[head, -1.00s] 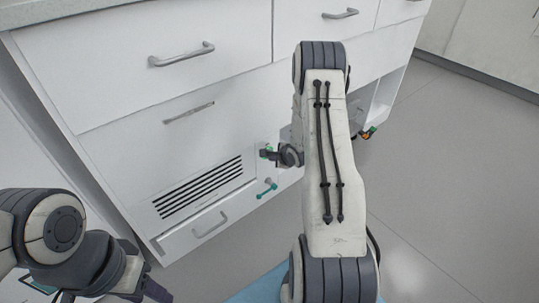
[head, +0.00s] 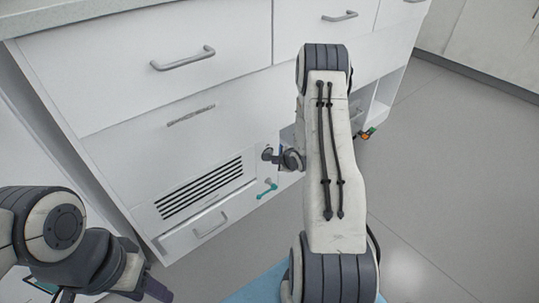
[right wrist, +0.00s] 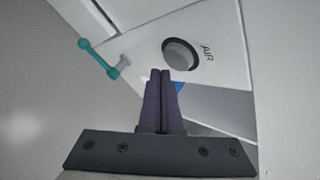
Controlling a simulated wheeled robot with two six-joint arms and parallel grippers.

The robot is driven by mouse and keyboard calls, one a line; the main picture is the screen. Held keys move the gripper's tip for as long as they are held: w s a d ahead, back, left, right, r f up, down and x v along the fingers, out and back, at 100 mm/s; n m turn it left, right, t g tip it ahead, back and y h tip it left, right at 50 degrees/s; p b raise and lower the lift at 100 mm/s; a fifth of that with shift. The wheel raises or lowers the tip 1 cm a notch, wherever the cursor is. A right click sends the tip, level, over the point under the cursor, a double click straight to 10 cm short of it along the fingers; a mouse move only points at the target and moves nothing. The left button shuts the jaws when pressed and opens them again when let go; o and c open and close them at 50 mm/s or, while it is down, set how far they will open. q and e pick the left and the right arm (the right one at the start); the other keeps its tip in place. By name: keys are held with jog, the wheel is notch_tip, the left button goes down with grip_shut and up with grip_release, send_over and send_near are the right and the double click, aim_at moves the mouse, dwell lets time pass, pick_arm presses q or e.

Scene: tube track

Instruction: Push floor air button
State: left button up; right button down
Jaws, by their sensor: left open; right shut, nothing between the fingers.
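The air button (right wrist: 180,55) is a round grey cap in a dark ring on a white panel, with "AIR" printed beside it. My right gripper (right wrist: 160,73) is shut and empty, its purple fingertips just below the button in the right wrist view. Whether they touch it, I cannot tell. In the head view my right gripper (head: 272,157) is at the cabinet's lower front, beside the vent, and is small and partly hidden by my arm. My left gripper (head: 153,289) is open at the lower left, away from the button.
A teal lever (head: 267,190) sticks out below the button; it also shows in the right wrist view (right wrist: 98,58). A slotted vent (head: 200,188) and a low drawer handle (head: 210,225) are to the left. The grey floor (head: 450,180) at right is clear.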

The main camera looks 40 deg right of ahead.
jog(key=s+p, duration=0.2)
jog(key=s, duration=0.4)
jog(key=shift+d, duration=0.25)
dwell(0.6)
